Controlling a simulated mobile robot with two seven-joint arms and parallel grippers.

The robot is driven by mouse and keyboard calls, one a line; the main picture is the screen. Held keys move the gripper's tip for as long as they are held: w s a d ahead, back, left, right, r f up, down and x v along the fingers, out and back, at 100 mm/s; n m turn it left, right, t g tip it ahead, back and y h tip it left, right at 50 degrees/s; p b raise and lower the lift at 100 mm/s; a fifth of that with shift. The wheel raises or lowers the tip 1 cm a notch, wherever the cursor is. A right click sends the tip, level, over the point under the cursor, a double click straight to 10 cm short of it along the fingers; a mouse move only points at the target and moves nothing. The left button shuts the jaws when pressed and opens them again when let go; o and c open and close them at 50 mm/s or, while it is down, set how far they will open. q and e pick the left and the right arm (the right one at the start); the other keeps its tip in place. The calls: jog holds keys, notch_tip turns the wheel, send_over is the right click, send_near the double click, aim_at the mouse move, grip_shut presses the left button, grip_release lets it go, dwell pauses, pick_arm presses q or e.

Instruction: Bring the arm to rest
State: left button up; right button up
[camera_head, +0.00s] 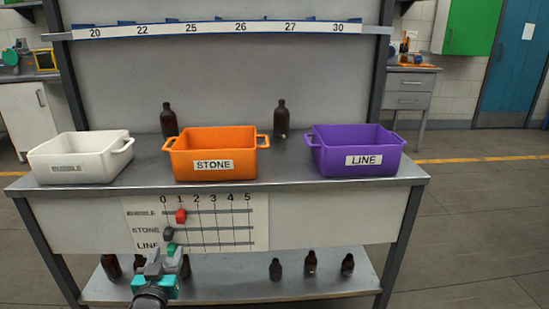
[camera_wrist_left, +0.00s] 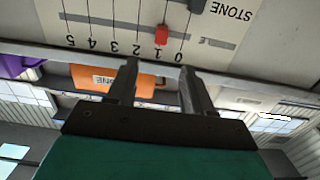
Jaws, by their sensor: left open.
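My left gripper (camera_head: 160,262) is low in front of the bench, just below the slider board (camera_head: 228,225). It is open with nothing between its fingers; the wrist view shows the two dark fingers apart (camera_wrist_left: 160,78). The board has a red slider (camera_head: 181,216) at 1 on the BUBBLE row, also in the wrist view (camera_wrist_left: 161,36). A dark grey slider (camera_head: 168,233) is near 0 on the STONE row. A teal slider (camera_head: 172,248) on the LINE row is near 0, close above the gripper. My right gripper is not in view.
White (camera_head: 80,163), orange (camera_head: 215,150) and purple (camera_head: 357,145) bins stand on the bench top (camera_head: 285,176). Two amber bottles (camera_head: 169,120) (camera_head: 281,118) stand behind. Several bottles stand on the lower shelf (camera_head: 225,280), some near my gripper. Open floor (camera_head: 480,220) lies right.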

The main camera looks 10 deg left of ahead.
pick_arm(q)
jog(key=s+d+f+m+g+h, duration=0.3)
jog(key=s+d+h, duration=0.1)
jog(key=s+d, duration=0.7)
jog(key=s+d+f+m+g+h, duration=0.2)
jog(key=s+d+f+g+h, duration=0.15)
jog(key=s+d, duration=0.75)
jog(key=s+a+r+y+p, duration=0.1)
jog(key=s+a+r+p, duration=0.1)
jog(key=a+r+p, duration=0.3)
notch_tip(320, 180, up, 5)
jog(key=p, duration=0.8)
jog(key=shift+s+y, duration=0.2)
jog(key=shift+y, duration=0.15)
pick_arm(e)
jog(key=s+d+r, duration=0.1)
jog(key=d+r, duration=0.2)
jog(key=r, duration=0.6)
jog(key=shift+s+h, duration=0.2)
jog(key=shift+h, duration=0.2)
